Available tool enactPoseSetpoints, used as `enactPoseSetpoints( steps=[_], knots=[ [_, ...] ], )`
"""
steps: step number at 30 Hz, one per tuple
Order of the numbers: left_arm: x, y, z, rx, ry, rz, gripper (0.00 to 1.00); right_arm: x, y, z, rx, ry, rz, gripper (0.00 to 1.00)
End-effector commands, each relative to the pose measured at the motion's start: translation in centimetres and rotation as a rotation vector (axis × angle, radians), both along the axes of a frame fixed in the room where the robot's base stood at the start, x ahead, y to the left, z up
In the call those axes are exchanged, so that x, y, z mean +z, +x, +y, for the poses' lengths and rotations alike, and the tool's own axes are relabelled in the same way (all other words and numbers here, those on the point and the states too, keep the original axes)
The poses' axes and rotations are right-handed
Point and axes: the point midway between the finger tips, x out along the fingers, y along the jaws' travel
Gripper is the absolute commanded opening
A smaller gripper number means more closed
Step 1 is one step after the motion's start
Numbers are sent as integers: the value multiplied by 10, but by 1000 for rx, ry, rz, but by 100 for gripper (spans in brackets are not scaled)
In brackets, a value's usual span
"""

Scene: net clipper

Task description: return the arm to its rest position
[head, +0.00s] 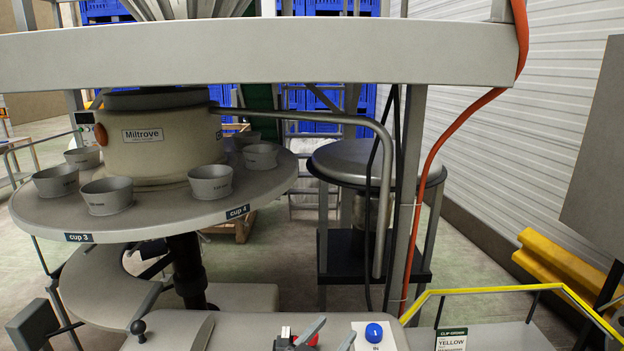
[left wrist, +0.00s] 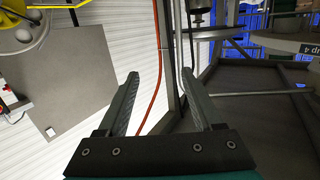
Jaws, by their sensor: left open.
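My left gripper (head: 334,328) shows at the bottom edge of the head view, where only its grey fingers come into the picture. In the left wrist view the gripper (left wrist: 160,76) has its two ridged fingers spread apart with nothing between them. It touches nothing that I can see. The rest of the left arm is out of the head view. My right gripper is in neither view.
A round table (head: 150,222) with several grey cups stands at left around the Miltrove housing (head: 165,150). A blue button (head: 374,332) is near the gripper. A grey beam (head: 260,55) crosses above. An orange hose (head: 432,160) and yellow rail (head: 480,291) are at right.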

Motion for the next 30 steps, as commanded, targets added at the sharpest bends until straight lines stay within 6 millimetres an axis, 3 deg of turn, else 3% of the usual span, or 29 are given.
enactPoseSetpoints(
  steps=[8,15,21,30],
  knots=[
    [-50,-64,72,253,108,349,67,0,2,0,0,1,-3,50],
    [-84,-153,136,366,242,678,67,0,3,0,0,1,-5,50],
    [-93,-216,168,391,324,871,67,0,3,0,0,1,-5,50],
    [-90,-293,198,389,418,1084,67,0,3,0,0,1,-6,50]
  ],
)
